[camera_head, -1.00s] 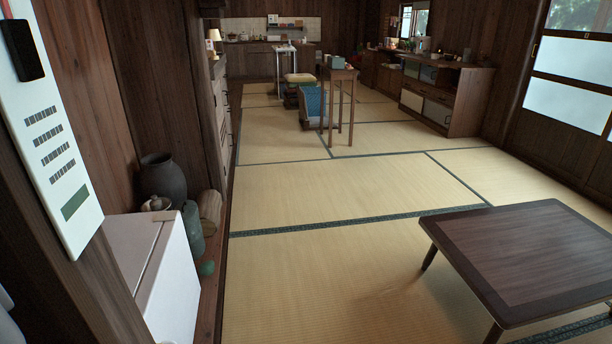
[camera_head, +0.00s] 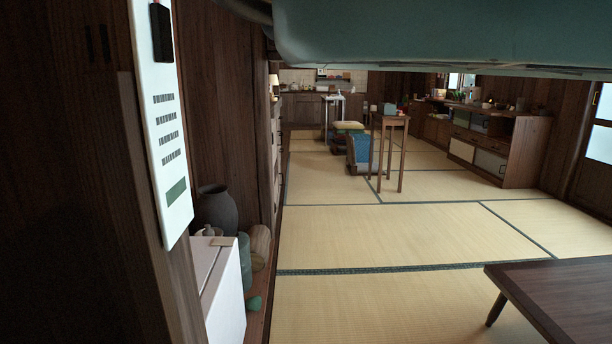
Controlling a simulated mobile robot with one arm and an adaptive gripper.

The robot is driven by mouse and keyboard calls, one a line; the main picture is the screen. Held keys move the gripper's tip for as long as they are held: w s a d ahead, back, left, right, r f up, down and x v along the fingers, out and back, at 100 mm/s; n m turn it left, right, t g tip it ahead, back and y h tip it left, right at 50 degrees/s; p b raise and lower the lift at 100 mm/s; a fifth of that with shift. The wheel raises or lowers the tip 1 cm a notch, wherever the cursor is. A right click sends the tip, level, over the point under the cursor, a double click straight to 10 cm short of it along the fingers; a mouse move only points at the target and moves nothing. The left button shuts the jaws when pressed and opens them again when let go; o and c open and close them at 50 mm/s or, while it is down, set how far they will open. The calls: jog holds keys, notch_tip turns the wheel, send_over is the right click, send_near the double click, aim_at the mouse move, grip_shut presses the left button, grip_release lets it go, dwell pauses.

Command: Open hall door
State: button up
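I cannot make out a hall door for certain in the head view. A dark wooden panel with pale glass panes (camera_head: 600,145) stands at the far right edge, cut off by the frame; I cannot tell whether it is the hall door. Dark wooden wall (camera_head: 65,180) fills the left side close to me, with no handle visible on it. My gripper is not in view.
A large grey-green shape (camera_head: 430,35) blocks the top; I cannot tell what it is. A white panel (camera_head: 165,115) hangs at left above a white cabinet (camera_head: 228,295). A low table (camera_head: 570,300) is at lower right. Tatami floor (camera_head: 390,235) between is clear.

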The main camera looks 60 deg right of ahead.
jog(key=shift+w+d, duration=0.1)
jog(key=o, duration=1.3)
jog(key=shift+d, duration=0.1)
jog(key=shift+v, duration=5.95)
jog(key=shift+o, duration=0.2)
